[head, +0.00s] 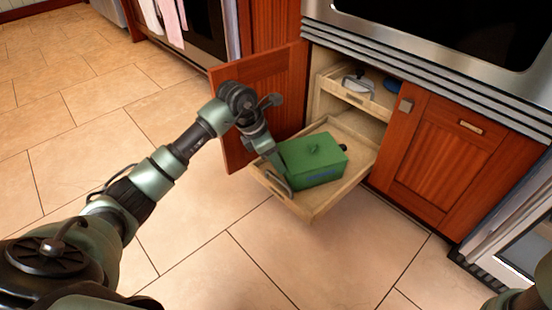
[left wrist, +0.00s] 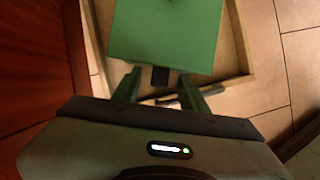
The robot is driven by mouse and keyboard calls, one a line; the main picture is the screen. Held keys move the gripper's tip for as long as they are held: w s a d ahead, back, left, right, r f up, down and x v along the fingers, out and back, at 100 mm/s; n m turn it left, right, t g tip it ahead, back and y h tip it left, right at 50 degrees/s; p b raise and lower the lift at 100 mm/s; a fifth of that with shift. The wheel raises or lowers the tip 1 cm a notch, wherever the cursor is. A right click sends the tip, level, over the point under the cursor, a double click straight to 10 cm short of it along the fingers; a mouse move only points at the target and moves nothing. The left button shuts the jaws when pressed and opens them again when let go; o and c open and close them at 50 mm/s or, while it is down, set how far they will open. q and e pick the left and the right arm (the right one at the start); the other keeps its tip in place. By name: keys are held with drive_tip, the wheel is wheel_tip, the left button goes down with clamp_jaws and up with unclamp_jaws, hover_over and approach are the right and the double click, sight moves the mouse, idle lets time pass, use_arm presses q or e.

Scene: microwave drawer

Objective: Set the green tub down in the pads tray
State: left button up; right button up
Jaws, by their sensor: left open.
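The green tub (head: 313,162), a lidded box with a knob on top, sits in the pulled-out lower wooden tray (head: 340,192) of the cabinet. It looks upright, inside the tray walls. My left gripper (head: 283,176) is open at the tub's left end, over the tray's front. In the left wrist view the tub (left wrist: 165,35) is just beyond the open fingers (left wrist: 158,80), and its dark handle (left wrist: 160,76) lies between the fingertips without being clamped. My right gripper is out of view.
An open red-brown cabinet door (head: 290,85) stands just left of my left gripper. An upper shelf (head: 350,95) holds a pale item and a blue item (head: 392,86). A closed door (head: 440,150) is to the right. The tiled floor in front is clear.

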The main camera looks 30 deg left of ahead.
use_arm(q)
drive_tip(key=p+v, duration=0.6)
drive_tip(key=v, duration=0.5)
drive_tip(key=shift+r, duration=0.3)
